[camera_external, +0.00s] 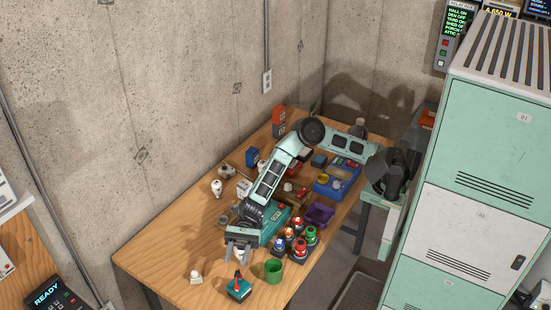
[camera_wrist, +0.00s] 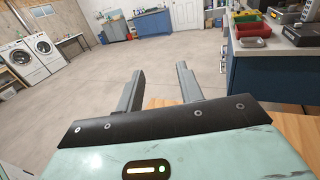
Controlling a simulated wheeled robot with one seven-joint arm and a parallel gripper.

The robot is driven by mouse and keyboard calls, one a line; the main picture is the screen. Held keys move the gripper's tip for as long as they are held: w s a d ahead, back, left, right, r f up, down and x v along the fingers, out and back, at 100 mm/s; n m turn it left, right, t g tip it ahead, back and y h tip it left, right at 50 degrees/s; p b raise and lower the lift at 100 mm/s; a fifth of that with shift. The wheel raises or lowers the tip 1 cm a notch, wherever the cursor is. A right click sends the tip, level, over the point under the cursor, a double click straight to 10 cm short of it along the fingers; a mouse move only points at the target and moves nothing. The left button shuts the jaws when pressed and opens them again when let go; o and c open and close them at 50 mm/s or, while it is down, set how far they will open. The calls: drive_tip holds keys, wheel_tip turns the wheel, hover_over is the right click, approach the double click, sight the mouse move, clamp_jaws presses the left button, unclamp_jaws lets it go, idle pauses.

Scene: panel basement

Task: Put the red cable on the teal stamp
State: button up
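A small teal block (camera_external: 239,291), which looks like the teal stamp, sits near the front edge of the wooden table in the external view. A thin red piece (camera_external: 238,275) stands up from its top; it is too small to tell whether this is the red cable or a handle. My gripper (camera_external: 238,256) is above the table, behind and apart from the teal block. In the wrist view my gripper (camera_wrist: 160,85) has its two fingers apart, with nothing seen between them. Neither stamp nor cable shows in the wrist view.
A green cup (camera_external: 273,271) stands right of the teal block, and a small white object (camera_external: 196,277) lies to its left. Several coloured bottles (camera_external: 299,246), a purple bin (camera_external: 319,216) and a blue tray (camera_external: 323,189) line the right side. The table's left front is clear.

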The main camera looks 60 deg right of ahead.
drive_tip(key=s+d+f+n+h, duration=0.1)
drive_tip(key=s+d+n+h, duration=0.4)
drive_tip(key=d, duration=0.4)
drive_tip(key=s+d+f+n+h, duration=0.1)
drive_tip(key=s+d+n+h, duration=0.3)
drive_tip(key=d+n, duration=0.4)
drive_tip(key=s+d+f+n+t+h, duration=0.1)
drive_tip(key=d+n+t+h, duration=0.5)
drive_tip(key=d, duration=2.4)
drive_tip(key=shift+d+f+n+t+h, duration=0.2)
drive_tip(key=shift+f+n+t+h, duration=0.35)
drive_tip(key=shift+n, duration=0.55)
